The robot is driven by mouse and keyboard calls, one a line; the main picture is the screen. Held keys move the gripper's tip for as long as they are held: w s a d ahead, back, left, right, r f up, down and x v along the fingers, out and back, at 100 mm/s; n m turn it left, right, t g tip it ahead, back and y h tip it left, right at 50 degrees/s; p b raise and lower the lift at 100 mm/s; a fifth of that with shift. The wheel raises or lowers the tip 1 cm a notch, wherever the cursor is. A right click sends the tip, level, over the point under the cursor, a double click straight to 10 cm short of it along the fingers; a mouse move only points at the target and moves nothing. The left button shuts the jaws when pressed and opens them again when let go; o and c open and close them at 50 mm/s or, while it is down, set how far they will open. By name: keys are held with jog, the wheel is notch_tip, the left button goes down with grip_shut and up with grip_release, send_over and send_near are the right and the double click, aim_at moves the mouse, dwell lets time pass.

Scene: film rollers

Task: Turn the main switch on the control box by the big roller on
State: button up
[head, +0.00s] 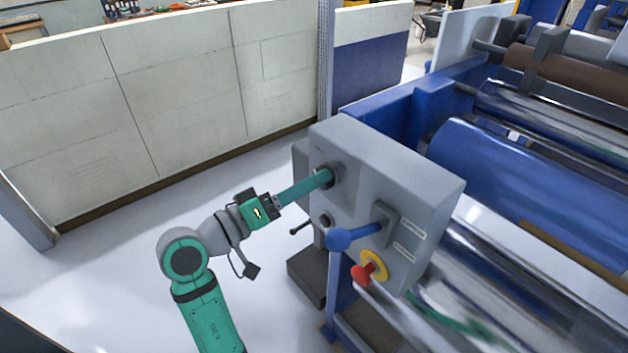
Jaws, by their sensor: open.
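The grey control box (384,190) stands beside the big blue roller (545,180). A teal bar-shaped handle (306,187) sticks out from a round dark mount on the box's left-facing side and points down-left. My gripper (274,203) is open at the outer end of this handle; I cannot tell whether its fingers touch or surround it. The box also carries a lever with a blue ball (339,239), a red button (363,274) on a yellow ring, and a small black lever (301,228). Which control is the main switch is not readable.
A blue post (341,300) stands below the box, with dark blocks (306,279) near its foot. Metallic rollers (500,290) lie right of the box. A pale panel wall (170,95) runs behind. The white floor (110,270) at left is clear.

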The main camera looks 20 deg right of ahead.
jog(key=shift+x, duration=0.95)
jog(key=c, duration=1)
jog(key=shift+c, duration=0.2)
jog(key=shift+m, duration=0.3)
jog(key=shift+s+m, duration=0.15)
jog(key=shift+m, duration=6.55)
